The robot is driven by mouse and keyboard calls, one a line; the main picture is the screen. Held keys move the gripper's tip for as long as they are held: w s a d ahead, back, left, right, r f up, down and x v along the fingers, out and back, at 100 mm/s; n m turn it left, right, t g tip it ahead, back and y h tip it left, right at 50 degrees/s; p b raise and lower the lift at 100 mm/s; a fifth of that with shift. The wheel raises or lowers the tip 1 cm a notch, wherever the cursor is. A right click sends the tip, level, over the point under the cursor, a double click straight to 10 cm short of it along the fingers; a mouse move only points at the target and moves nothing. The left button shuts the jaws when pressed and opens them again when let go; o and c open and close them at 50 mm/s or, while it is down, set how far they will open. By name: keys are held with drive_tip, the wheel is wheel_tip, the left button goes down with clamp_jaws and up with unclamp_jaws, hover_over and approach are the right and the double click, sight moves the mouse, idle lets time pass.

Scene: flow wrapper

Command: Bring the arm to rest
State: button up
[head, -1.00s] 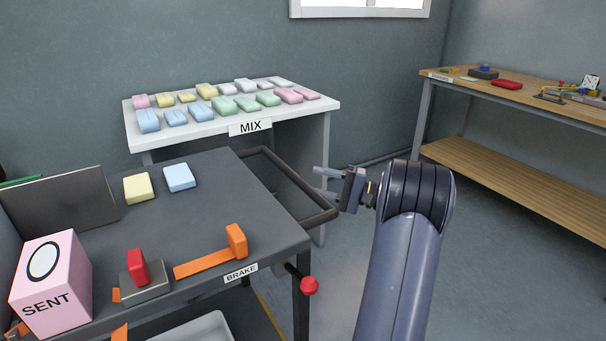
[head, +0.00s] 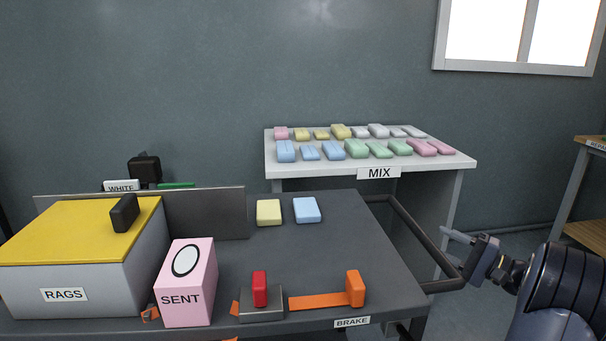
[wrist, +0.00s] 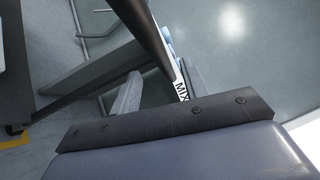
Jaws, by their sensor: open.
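My gripper (head: 465,240) is at the right of the head view, with its fingers apart and nothing seen between them. It points left, close to the dark rail (head: 408,232) on the right side of the dark table (head: 330,240). I cannot tell whether it touches the rail. My arm is bent at the lower right of the head view. In the wrist view, part of my own arm fills the bottom, and a finger (wrist: 128,95) shows near the middle.
A white MIX table (head: 440,164) with several coloured packs stands behind. The dark table holds a yellow pack (head: 269,212), a blue pack (head: 307,210), a pink SENT box (head: 190,290), a RAGS box (head: 60,290), a red switch (head: 260,289) and an orange BRAKE lever (head: 355,288).

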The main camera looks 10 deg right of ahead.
sight(415, 232)
drive_tip(key=b+x, duration=0.1)
drive_tip(key=x, duration=0.6)
drive_tip(key=shift+a, duration=0.15)
drive_tip(key=shift+s+a, duration=0.1)
drive_tip(key=shift+a, duration=0.25)
drive_tip(key=shift+f, duration=0.1)
